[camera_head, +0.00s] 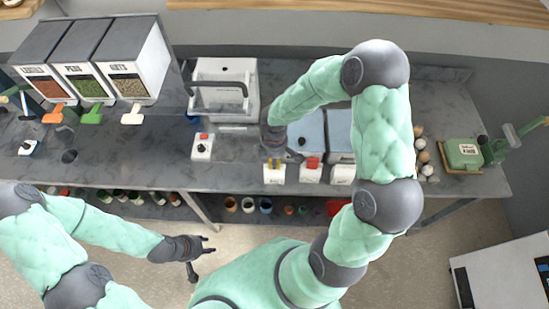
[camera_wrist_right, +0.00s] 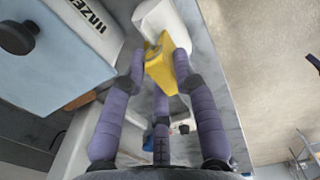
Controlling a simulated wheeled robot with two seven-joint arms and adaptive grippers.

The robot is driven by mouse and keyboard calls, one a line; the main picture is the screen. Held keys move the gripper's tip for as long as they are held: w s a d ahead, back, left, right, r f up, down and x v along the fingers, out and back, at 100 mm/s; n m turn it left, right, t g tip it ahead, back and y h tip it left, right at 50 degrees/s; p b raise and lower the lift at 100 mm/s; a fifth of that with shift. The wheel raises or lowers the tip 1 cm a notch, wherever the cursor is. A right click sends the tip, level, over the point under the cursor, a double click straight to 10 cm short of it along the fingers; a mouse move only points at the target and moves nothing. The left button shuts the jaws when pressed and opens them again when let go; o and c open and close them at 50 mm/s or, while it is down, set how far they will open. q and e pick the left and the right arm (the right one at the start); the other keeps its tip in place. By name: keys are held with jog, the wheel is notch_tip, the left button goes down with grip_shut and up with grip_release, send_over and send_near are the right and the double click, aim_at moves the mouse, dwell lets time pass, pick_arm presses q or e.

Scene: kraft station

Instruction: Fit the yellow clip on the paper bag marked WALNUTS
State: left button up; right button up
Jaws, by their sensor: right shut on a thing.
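The yellow clip (camera_wrist_right: 158,72) is between the fingers of my right gripper (camera_wrist_right: 160,62), which is shut on it. In the head view the clip is a small yellow patch (camera_head: 274,162) below my right gripper (camera_head: 273,148), over the counter's front part. A white object (camera_wrist_right: 166,22) lies just beyond the clip in the right wrist view; I cannot tell whether they touch. No marking WALNUTS is readable in either view. My left gripper (camera_head: 203,257) is open and empty, in front of the counter.
A blue-lidded bin (camera_wrist_right: 45,50) with letters starting HAZE is close to my right gripper. A red piece (camera_head: 312,163) is just right of the clip. Dispensers (camera_head: 133,55) stand at the left, a white machine (camera_head: 226,72) behind. Bare counter (camera_head: 130,165) lies to the left.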

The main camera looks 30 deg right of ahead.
jog(key=shift+f+b, duration=0.3)
jog(key=shift+f, duration=0.1)
jog(key=o, duration=1.8)
jog(key=shift+o, duration=0.2)
jog(key=shift+r+p, duration=1.3)
jog(key=shift+r, duration=0.35)
jog(key=shift+r+p, duration=2.3)
jog(key=shift+r, duration=0.65)
jog(key=shift+f, duration=0.1)
